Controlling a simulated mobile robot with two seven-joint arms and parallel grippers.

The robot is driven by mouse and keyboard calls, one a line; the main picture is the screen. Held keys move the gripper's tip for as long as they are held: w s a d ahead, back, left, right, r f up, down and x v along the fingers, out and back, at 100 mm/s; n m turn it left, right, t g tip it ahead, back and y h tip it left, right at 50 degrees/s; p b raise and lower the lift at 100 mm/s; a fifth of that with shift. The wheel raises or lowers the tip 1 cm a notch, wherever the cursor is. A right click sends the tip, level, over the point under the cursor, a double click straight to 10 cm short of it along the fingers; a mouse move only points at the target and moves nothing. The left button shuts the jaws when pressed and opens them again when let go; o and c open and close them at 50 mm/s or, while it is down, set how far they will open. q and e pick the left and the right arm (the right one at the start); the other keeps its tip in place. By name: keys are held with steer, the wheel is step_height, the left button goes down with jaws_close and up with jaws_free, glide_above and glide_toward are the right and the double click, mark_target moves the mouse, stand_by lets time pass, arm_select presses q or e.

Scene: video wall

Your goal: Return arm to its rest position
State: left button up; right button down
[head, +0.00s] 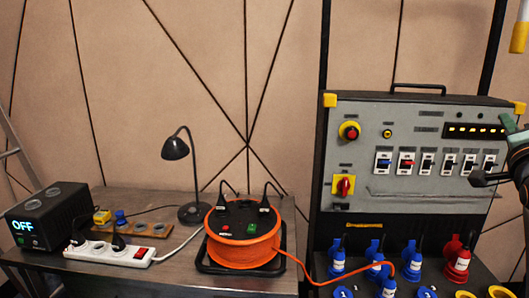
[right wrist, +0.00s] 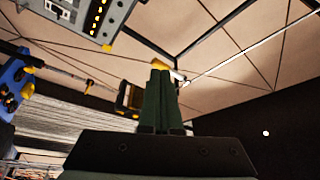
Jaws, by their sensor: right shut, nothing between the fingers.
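My right gripper (head: 508,124) is at the right edge of the head view, in front of the upper right corner of the grey control panel (head: 432,182). Its dark green fingers are shut together with nothing between them. The right wrist view shows the same gripper (right wrist: 160,72) pointing up and away, its fingers side by side. Part of the panel (right wrist: 85,12) shows at the top left there, apart from the fingers. Only the end of my right arm is in the head view. My left gripper is not in view.
A table (head: 180,287) on the left holds an orange cable reel (head: 243,249), black lamp (head: 175,148), white power strip (head: 108,254) and black box reading OFF (head: 38,218). Blue and red plugs (head: 459,262) stand below the panel. A yellow-ended pole (head: 519,38) is at upper right.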

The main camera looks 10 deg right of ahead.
steer(key=w+a+f+n+y, duration=0.2)
steer(key=a+f+n, duration=0.15)
steer(key=f, duration=0.55)
steer(key=w+a+f+n+y, duration=0.3)
steer(key=f+n, duration=0.2)
steer(key=f, duration=0.4)
steer(key=s+a+f+n+g+y, duration=0.2)
steer(key=s+a+f+n, duration=0.15)
steer(key=f, duration=0.75)
steer(key=s+a+f+n+g+y, duration=0.15)
steer(key=a+f+n, duration=0.35)
steer(key=f, duration=0.7)
steer(key=s+a+f+n+g+y, duration=0.2)
steer(key=s+a+f+n+g, duration=0.3)
steer(key=s+f, duration=0.65)
steer(key=s+a+f+n+g+y, duration=0.1)
steer(key=s+a+f+n+y, duration=0.25)
steer(key=s+a+f, duration=0.55)
steer(key=s+a+r+m+t+p, duration=0.1)
steer(key=s+a+r+m+p, duration=0.1)
steer(key=a+m, duration=0.3)
steer(key=a, duration=0.4)
steer(key=shift+t, duration=0.35)
steer(key=c, duration=1.6)
jaws_free()
steer(key=shift+a, duration=0.1)
